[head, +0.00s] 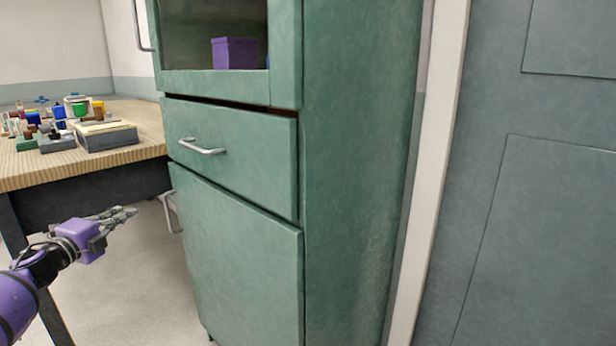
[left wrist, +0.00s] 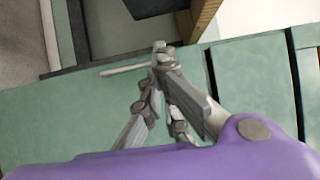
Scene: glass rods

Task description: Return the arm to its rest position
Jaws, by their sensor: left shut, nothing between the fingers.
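My left gripper (head: 128,214) is at the lower left of the head view, in front of the wooden table and left of the green cabinet (head: 245,250). Its fingers are shut with nothing between them. In the left wrist view the closed fingertips (left wrist: 160,48) show before the green cabinet front, close in the picture to a metal handle (left wrist: 122,70); I cannot tell the gap between them. My right gripper is in neither view.
The cabinet's drawer (head: 240,155) looks almost closed. A purple box (head: 235,53) sits in the upper compartment. The wooden table (head: 140,118) at left carries several small bottles and a grey box (head: 105,138). A grey-blue door (head: 540,200) is at right. Floor (head: 140,280) is clear near the gripper.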

